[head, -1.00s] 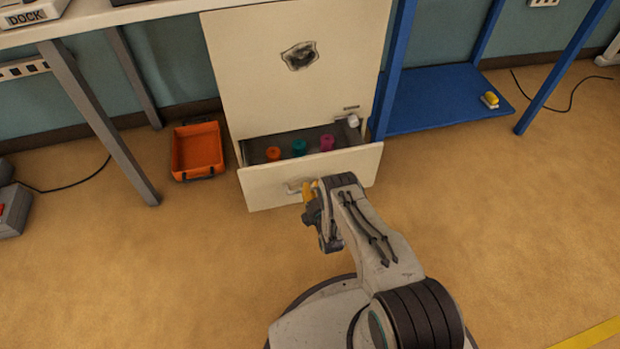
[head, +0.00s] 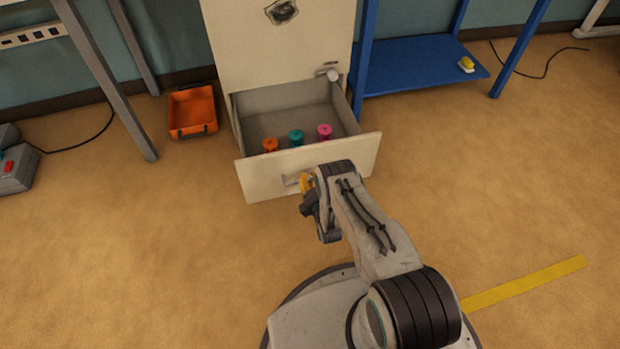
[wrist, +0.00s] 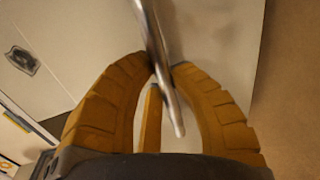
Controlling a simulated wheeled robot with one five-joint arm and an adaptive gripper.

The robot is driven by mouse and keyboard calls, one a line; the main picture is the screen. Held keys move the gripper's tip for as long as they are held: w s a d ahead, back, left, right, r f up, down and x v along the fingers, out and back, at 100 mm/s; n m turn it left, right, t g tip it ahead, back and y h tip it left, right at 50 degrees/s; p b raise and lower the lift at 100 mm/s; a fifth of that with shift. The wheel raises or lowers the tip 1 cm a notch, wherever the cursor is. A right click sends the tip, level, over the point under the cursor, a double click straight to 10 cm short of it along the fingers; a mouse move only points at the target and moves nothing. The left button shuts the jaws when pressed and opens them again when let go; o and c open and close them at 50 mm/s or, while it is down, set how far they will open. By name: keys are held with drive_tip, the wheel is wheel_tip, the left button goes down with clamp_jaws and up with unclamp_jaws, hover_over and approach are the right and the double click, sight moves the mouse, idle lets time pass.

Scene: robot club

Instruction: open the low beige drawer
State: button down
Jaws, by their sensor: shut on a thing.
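The low beige drawer (head: 262,180) is pulled well out of the beige cabinet (head: 270,48). An orange spool (head: 270,145), a teal spool (head: 296,137) and a pink spool (head: 324,131) stand inside it. My gripper (head: 306,183) is at the drawer front, at its handle (head: 290,180). In the wrist view the yellow fingers of my gripper (wrist: 162,75) are closed around the metal handle bar (wrist: 158,55). My arm hides part of the drawer front's right side in the head view.
An orange bin (head: 192,111) lies on the floor left of the cabinet. A blue shelf (head: 415,68) with a yellow object (head: 466,65) stands to the right. A grey box (head: 14,172) is at the left edge.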

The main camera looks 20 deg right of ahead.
sight(307, 152)
drive_tip(key=shift+s, duration=0.25)
drive_tip(key=c, duration=1.1)
unclamp_jaws()
drive_tip(key=shift+r, duration=5.05)
